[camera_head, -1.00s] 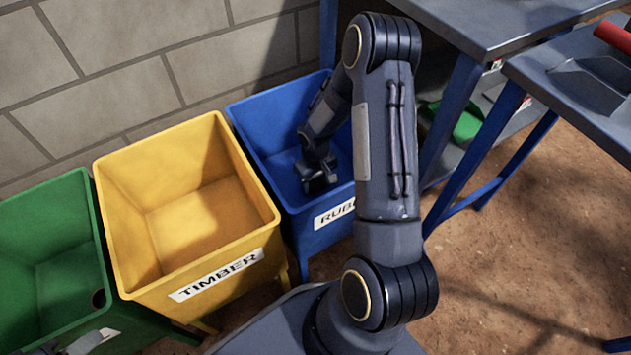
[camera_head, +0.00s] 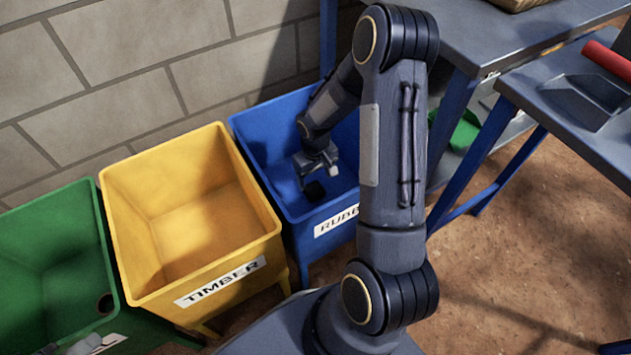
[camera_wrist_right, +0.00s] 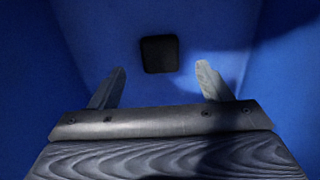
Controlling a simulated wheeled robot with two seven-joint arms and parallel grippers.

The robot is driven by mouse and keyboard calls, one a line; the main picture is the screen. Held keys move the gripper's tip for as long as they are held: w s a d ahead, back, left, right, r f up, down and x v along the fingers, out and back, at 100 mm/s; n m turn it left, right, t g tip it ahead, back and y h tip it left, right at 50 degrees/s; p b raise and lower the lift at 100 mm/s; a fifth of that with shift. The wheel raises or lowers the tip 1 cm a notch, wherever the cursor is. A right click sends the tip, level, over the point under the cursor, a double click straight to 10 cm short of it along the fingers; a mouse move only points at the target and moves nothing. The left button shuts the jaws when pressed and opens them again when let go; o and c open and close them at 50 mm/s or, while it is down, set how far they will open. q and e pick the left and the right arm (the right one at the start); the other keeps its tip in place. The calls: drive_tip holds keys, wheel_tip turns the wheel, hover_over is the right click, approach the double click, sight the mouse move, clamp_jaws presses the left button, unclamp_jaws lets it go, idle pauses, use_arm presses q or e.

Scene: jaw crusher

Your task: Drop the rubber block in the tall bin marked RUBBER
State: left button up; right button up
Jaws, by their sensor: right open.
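The blue RUBBER bin (camera_head: 336,224) stands at the right end of the row of bins, with its label on the front. My right gripper (camera_head: 318,172) reaches down inside it. Its two fingers (camera_wrist_right: 160,88) are apart with nothing between them in the right wrist view. The black rubber block (camera_head: 314,191) is inside the blue bin, just below the gripper. The block also shows beyond the fingertips in the right wrist view (camera_wrist_right: 159,53), apart from both fingers. I cannot tell whether it rests on the bin floor. I cannot make out my left gripper.
The yellow TIMBER bin (camera_head: 196,285) stands left of the blue bin, and a green bin (camera_head: 55,265) stands farther left. A block wall (camera_head: 150,60) rises behind them. Metal tables (camera_head: 490,35) stand at the right, one with a red object (camera_head: 608,60) on it.

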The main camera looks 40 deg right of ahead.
wheel_tip(320, 180, up, 5)
drive_tip(key=p, duration=0.1)
wheel_tip(320, 180, up, 16)
drive_tip(key=t+y, duration=0.1)
drive_tip(key=t, duration=0.2)
hover_over(315, 191)
drive_tip(key=s+a, duration=0.5)
drive_tip(key=s, duration=0.1)
drive_tip(key=s+a+r+t+y, duration=0.2)
drive_tip(key=s+a+r, duration=0.4)
drive_tip(key=s, duration=0.6)
drive_tip(key=a, duration=0.2)
drive_tip(key=shift+s+a+t+y, duration=0.3)
drive_tip(key=shift+s+a+y, duration=0.05)
drive_tip(key=shift+s+y, duration=0.05)
drive_tip(key=shift+r, duration=0.1)
wheel_tip(315, 191, up, 32)
drive_tip(key=p, duration=3.1)
drive_tip(key=shift+f+p, duration=0.25)
drive_tip(key=shift+p, duration=0.15)
drive_tip(key=shift+c, duration=0.4)
